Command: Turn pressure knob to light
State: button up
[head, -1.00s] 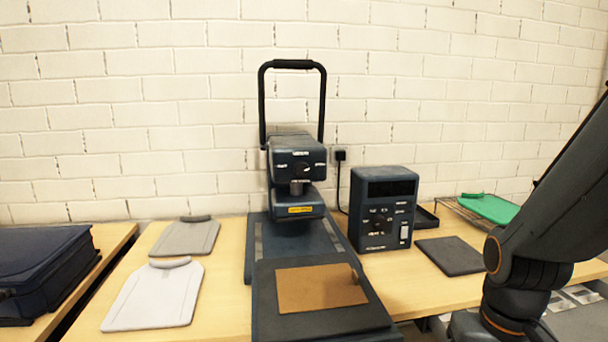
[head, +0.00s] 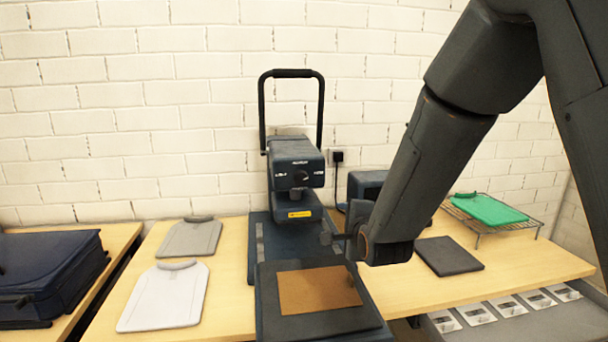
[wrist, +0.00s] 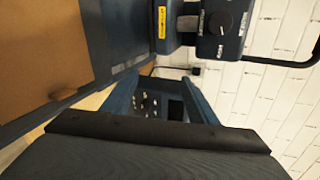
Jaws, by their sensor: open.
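The pressure knob (head: 300,177) is a dark round knob on the front of the heat press head (head: 288,152), with small white labels around it too small to read. In the wrist view the knob (wrist: 221,22) shows at the top, right of centre, with the picture turned sideways. I cannot tell which label it points to. My gripper (head: 338,241) is low and to the right of the press head, above the press's lower part, apart from the knob. In the wrist view my gripper (wrist: 160,100) is open and empty, with the control box (wrist: 172,106) behind its fingers.
The control box (head: 360,184) is partly hidden by my arm. A brown piece (head: 318,288) lies on the press's lower plate. Pale shirt-shaped boards (head: 163,296) lie left. A dark pad (head: 449,256) and a rack with a green garment (head: 490,209) are right. The tall handle (head: 320,105) rises above.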

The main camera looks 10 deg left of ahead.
aim_at(303, 180)
jog(key=w+a+r+m+t+y+p, duration=0.1)
jog(key=a+r+m+t+y+p, duration=0.2)
jog(key=a+r, duration=0.45)
jog(key=shift+m, duration=0.7)
jog(key=x, duration=0.5)
jog(key=p+x, duration=0.1)
jog(key=x, duration=0.2)
jog(key=shift+s+a, duration=0.2)
jog(key=shift+a, duration=0.05)
jog(key=c, duration=1.1)
